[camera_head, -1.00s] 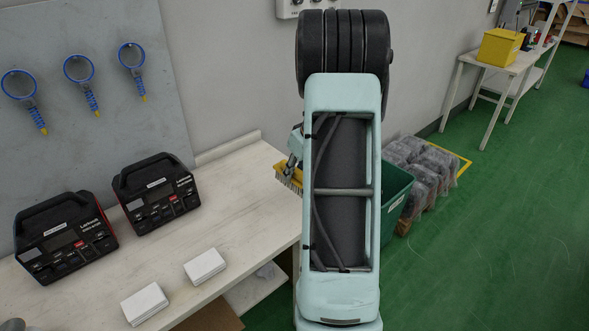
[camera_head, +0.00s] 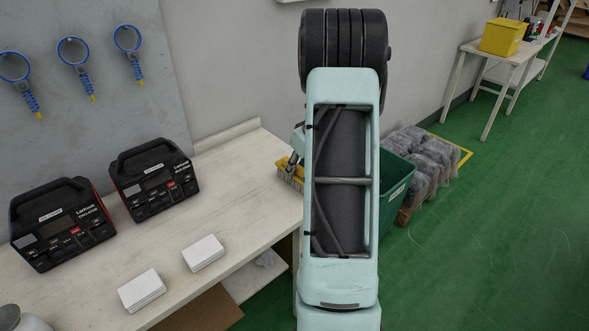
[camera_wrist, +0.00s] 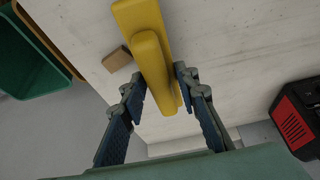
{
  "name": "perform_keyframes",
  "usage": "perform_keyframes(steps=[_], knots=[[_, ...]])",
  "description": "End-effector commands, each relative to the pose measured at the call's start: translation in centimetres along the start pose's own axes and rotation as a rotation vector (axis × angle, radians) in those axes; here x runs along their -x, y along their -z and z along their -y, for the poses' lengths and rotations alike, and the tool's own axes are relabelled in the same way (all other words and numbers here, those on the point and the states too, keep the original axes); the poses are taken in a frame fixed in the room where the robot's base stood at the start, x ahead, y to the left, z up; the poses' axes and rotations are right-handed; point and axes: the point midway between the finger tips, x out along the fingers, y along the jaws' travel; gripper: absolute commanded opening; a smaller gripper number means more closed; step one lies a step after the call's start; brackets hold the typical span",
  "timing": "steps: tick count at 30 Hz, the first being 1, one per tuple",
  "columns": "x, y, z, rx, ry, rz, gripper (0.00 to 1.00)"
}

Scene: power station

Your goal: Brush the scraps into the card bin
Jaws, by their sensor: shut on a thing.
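My gripper (camera_wrist: 160,86) is shut on a yellow brush (camera_wrist: 152,55) in the wrist view. In the head view, the brush (camera_head: 289,172) shows just left of my arm, bristles down, over the far right end of the bench. I cannot tell whether the bristles touch the bench top. A small brown block (camera_wrist: 117,58), likely a scrap, lies on the bench left of the brush in the wrist view. A green bin (camera_head: 397,188) stands beyond the bench's right end, partly hidden by my arm; it also shows in the wrist view (camera_wrist: 30,62).
The pale bench (camera_head: 225,175) holds two black-and-red chargers (camera_head: 152,178) and two white stacks (camera_head: 203,253). A grey board with blue rings (camera_head: 72,52) is behind. Wrapped goods on a pallet (camera_head: 425,160) stand beyond the bin. The green floor at right is clear.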

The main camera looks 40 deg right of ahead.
Motion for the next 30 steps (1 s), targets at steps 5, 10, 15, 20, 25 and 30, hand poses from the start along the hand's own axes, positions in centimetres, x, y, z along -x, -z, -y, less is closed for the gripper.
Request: perform_keyframes(steps=[5,10,15,20,25,30], knots=[[-0.1,-0.1,-2.0,-0.002,-0.002,-0.001,0.11],[-0.2,-0.1,-3.5,-0.001,-0.001,-0.001,0.11],[-0.1,-0.1,-4.2,0.000,-0.001,-0.001,0.11],[-0.2,-0.1,-5.1,-0.001,-0.001,0.000,0.11],[-0.2,-0.1,-6.9,-0.002,-0.001,0.000,0.11],[-0.1,-0.1,-8.4,-0.001,-0.001,0.000,0.11]])
